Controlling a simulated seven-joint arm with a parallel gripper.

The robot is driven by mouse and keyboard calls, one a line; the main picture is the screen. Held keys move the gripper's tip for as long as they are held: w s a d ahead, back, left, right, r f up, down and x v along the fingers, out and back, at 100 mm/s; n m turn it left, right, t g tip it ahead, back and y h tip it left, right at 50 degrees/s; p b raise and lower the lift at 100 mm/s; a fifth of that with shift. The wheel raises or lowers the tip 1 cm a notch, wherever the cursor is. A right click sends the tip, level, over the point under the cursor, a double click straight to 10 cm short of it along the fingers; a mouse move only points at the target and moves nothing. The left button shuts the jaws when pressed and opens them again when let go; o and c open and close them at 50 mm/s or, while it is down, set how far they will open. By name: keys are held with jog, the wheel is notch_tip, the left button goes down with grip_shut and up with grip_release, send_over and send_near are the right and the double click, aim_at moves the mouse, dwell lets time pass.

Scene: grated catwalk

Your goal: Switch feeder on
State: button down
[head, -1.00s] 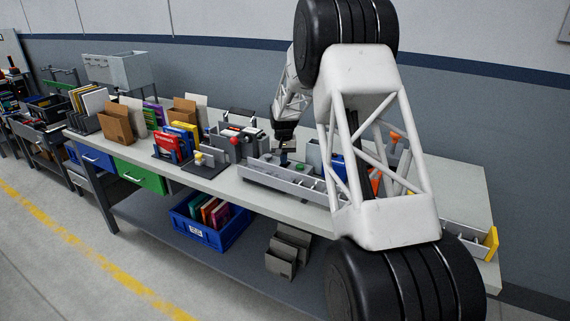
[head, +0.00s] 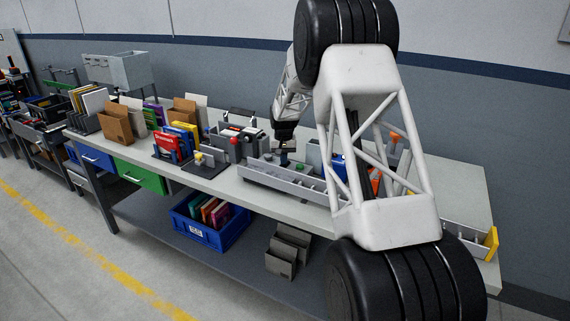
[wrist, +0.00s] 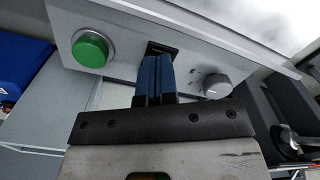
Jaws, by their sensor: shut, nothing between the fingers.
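The feeder's light grey control panel (wrist: 118,58) fills the upper part of the wrist view. It carries a round green button (wrist: 90,48) on the left, a dark switch (wrist: 160,48) in the middle and a grey knob (wrist: 217,85) on the right. My gripper (wrist: 155,62) is shut and empty, its blue fingertips together right at the dark switch. They hide most of the switch, so I cannot tell its position or whether they touch it. In the head view my gripper (head: 284,160) is small, beside the green button (head: 300,167).
A long grey divided tray (head: 270,182) lies in front of my gripper on the workbench (head: 232,186). Books, holders and boxes crowd the bench to the left. A blue object (wrist: 22,68) is at the left of the wrist view.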

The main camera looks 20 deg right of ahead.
jog(key=shift+r, duration=3.15)
jog(key=shift+r, duration=0.1)
jog(key=shift+s+r, duration=0.2)
jog(key=s+a+r, duration=0.3)
jog(key=s+r, duration=0.2)
jog(key=s, duration=0.5)
jog(key=s+a+r+n+t, duration=0.1)
jog(key=s+a+r, duration=0.1)
jog(key=s+r, duration=0.55)
jog(key=s+a+r, duration=0.3)
jog(key=s, duration=0.8)
jog(key=s+a+f+n, duration=0.1)
jog(key=s+a, duration=0.1)
jog(key=s, duration=1.5)
jog(key=s+a+f+t, duration=0.1)
jog(key=s+f, duration=0.1)
jog(key=s, duration=1.5)
jog(key=shift+a+f+n+t, duration=0.15)
jog(key=shift+a+n+t, duration=0.15)
jog(key=shift+a+n, duration=0.1)
